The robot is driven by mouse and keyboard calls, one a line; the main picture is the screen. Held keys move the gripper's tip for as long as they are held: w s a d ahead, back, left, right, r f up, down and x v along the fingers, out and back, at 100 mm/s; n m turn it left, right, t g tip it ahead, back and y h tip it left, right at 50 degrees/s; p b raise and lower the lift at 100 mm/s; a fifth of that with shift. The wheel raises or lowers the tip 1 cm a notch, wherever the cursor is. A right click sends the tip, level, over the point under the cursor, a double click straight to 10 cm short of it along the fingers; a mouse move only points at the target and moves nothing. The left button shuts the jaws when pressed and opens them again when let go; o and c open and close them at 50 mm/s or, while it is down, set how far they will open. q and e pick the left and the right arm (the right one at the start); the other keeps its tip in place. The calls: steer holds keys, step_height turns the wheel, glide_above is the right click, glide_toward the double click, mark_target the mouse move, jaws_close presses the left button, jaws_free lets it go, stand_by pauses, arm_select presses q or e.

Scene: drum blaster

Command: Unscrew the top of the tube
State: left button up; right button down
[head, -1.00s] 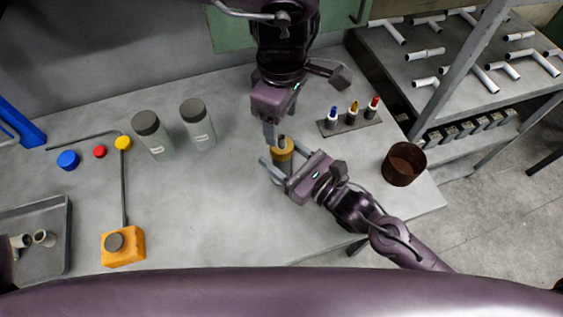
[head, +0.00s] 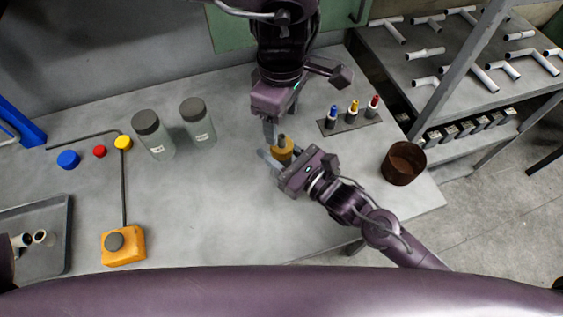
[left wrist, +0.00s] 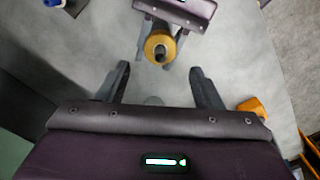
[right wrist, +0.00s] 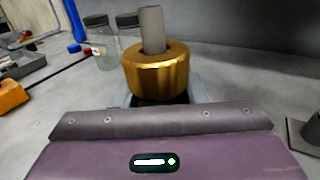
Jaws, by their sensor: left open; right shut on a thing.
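The tube, with a wide gold top (head: 281,151) and a grey stem rising from it, stands upright near the table's middle. The gold top fills the centre of the right wrist view (right wrist: 155,75), and its grey stem (right wrist: 152,28) sticks up. My right gripper (head: 276,163) is shut on the tube just below the gold top; the tube's lower body is mostly hidden. My left gripper (head: 270,133) reaches in from the far side, open and empty, close to the tube. In the left wrist view, the gold top (left wrist: 160,44) lies beyond and between its spread fingers.
Two capped grey bottles (head: 155,138) stand to the left. A rack with small colored bottles (head: 352,120) and a brown cup (head: 404,164) are to the right. An orange box (head: 123,246) and a grey tray (head: 50,230) lie at the left. The table front is clear.

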mark_target(282, 136)
arm_select(q)
steer(key=m, duration=0.4)
steer(key=shift+f, duration=0.25)
step_height(282, 136, down, 8)
steer(key=shift+r, duration=0.25)
